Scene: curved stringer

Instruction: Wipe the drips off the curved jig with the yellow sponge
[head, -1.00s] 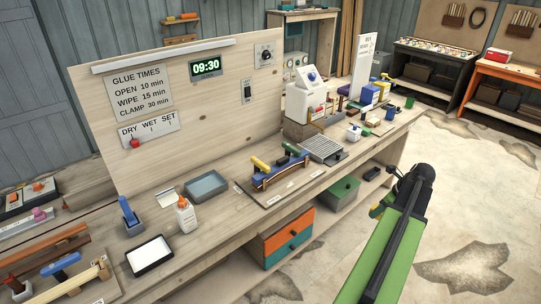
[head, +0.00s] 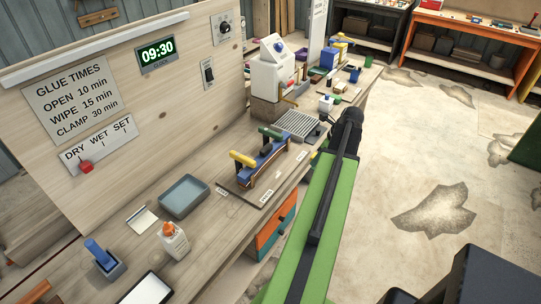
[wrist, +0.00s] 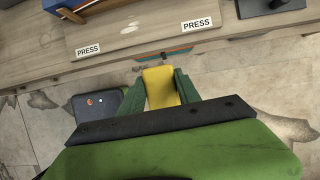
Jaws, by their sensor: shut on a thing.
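My gripper (wrist: 160,76) is shut on the yellow sponge (wrist: 162,90), held between its two green fingers in the wrist view. They are over the floor, just off the bench's front edge. The curved jig (head: 268,160) stands on a board on the bench in the head view, blue with a curved brown strip and a yellow and a green clamp. It lies to the left of my arm. I cannot make out drips. My arm hides the gripper and sponge in the head view.
The bench (head: 150,190) carries a grey-blue tray (head: 184,196), a glue bottle (head: 173,240), a metal grille (head: 297,124) and a white dispenser (head: 271,70). Orange and teal drawers (head: 270,238) sit under it. The floor (head: 400,150) to the right is open.

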